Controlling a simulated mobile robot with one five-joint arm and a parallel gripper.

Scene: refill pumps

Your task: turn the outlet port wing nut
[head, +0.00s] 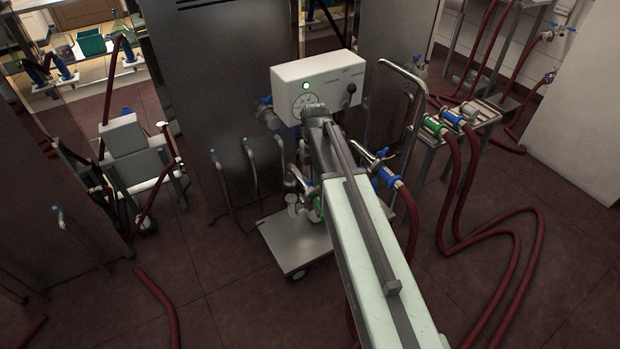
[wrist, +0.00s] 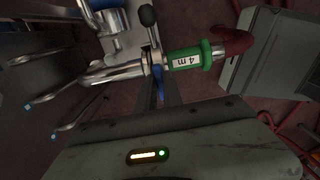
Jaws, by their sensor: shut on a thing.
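The pump is a white control box (head: 318,82) with a green light and a dial, on a steel cart (head: 290,243). In the wrist view, a bent steel pipe (wrist: 115,73) meets a green coupling (wrist: 187,60) labelled "4 m". The wing nut (wrist: 157,70) is at the joint between them, mostly hidden. My gripper (wrist: 159,82) is shut on it from below in that view, its fingers only partly visible. In the head view, my arm hides the fingers and most of this joint; part of the green coupling (head: 318,207) shows left of the arm.
A red hose (wrist: 234,42) leaves the green coupling. A black ball knob (wrist: 147,15) is close above the joint. A steel push handle (head: 405,75) rises at the cart's right. A low table (head: 486,118) with more couplings stands at right, and red hoses (head: 510,237) loop over the floor.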

